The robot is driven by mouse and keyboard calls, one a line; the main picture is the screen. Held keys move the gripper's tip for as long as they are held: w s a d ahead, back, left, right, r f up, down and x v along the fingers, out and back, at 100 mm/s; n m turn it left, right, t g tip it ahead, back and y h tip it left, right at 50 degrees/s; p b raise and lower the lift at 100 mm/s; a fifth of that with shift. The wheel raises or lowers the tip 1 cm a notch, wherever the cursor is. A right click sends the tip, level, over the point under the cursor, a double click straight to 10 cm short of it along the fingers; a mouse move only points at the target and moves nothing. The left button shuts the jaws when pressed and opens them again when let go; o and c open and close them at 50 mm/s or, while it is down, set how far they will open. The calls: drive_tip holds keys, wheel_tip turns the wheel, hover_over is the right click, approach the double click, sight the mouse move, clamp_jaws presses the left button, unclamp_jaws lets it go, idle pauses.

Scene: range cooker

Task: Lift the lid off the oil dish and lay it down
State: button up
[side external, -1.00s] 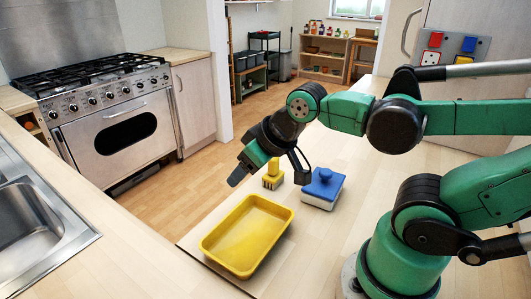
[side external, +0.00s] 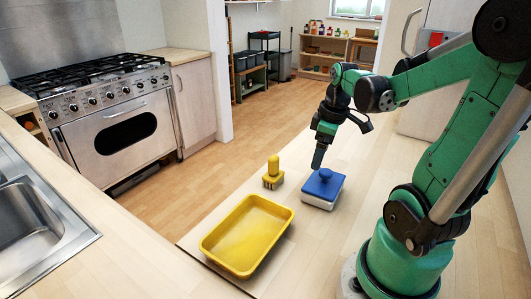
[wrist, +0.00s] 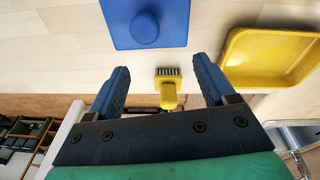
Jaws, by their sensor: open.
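The oil dish (side external: 318,203) is a white square dish on the counter. Its blue lid (side external: 324,186) with a round knob lies on top of it. In the wrist view the blue lid (wrist: 172,30) shows from above at the top, knob included, and hides the dish. My gripper (side external: 317,166) points down just above the lid, near its back edge in the side view, and appears apart from it. In the wrist view my gripper (wrist: 163,72) has its two fingers spread with nothing between them at the tips.
A yellow brush (side external: 273,175) stands left of the dish; in the wrist view it (wrist: 168,90) shows between and below the fingers. A yellow tray (side external: 247,236) lies in front left, empty.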

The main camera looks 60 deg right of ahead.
sight(326, 171)
drive_tip(key=shift+s+d+f, duration=0.3)
drive_tip(key=shift+s+d, duration=0.6)
drive_tip(key=shift+w+f, duration=0.15)
drive_tip(key=shift+f, duration=1.25)
drive_tip(key=shift+w+f, duration=0.15)
drive_tip(key=shift+f, duration=1.2)
clamp_jaws()
